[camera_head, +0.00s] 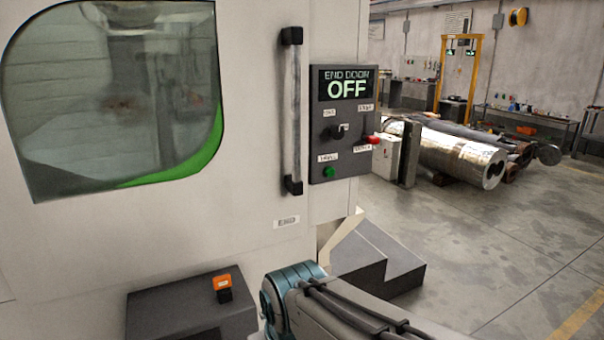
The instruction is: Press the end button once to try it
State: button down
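A dark control panel (341,123) is fixed to the pale machine front, right of a vertical handle. Its display (344,86) reads "END DOOR OFF" in light letters. Below are a black rotary switch (340,131), a red knob or button (374,140) at the right edge, and a green button (329,172) at the lower left. Small white labels sit by these controls; their text is too small to read surely, so I cannot tell which is the end button. My arm shows at the bottom centre, below the panel and apart from it. My gripper is not in view.
A dark box (190,310) at the lower left bears an orange-and-black piece (222,288). The vertical handle (292,112) stands beside the panel. Dark steps (372,262) lie below it. Metal cylinders (462,155) rest behind right.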

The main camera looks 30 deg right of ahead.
aim_at(330, 171)
jog(key=z, duration=0.5)
jog(key=k, duration=0.6)
jog(key=z, duration=0.7)
jog(key=i, duration=1.25)
jog(key=u, duration=0.6)
